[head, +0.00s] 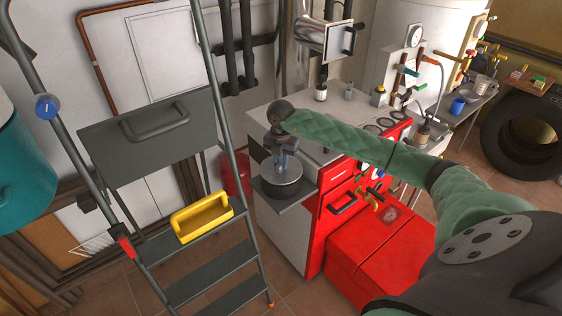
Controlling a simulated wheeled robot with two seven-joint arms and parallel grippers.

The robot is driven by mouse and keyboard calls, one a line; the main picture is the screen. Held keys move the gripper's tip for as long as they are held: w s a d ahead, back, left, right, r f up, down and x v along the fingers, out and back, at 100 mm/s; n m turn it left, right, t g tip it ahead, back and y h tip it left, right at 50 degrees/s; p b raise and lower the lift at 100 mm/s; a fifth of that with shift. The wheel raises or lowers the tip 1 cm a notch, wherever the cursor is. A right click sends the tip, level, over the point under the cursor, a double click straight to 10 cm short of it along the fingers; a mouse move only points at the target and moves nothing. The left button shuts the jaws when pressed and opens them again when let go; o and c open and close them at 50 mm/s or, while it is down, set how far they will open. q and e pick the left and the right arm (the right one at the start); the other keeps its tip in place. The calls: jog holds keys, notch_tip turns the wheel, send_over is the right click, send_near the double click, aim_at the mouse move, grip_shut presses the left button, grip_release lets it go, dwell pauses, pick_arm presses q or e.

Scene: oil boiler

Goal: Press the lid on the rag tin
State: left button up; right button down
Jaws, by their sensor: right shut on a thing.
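The rag tin (281,190) is a short, round grey metal tin on a small dark shelf at the left side of the red boiler. A grey lid (290,171) is at its top; at this size I cannot tell whether it sits flush or a little raised. My right gripper (281,161) points down from above, at the middle of the lid, and is shut on the lid. The gripper's fingers hide the part of the lid that they hold. My left gripper is not in view.
A grey stepladder (188,250) with a yellow tray (202,217) stands left of the shelf. A red cylinder (237,172) stands behind. The red boiler (340,215) has handles and valves below my right arm. The shelf (287,206) has little bare room around the tin.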

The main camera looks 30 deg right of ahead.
jog(key=shift+f+b, duration=0.2)
jog(key=shift+b, duration=0.3)
dwell(0.9)
dwell(0.4)
jog(key=c, duration=0.7)
grip_release()
jog(key=shift+c, duration=0.2)
jog(key=shift+r, duration=0.1)
jog(key=shift+r+p, duration=1.2)
jog(key=shift+r, duration=2.25)
grip_shut()
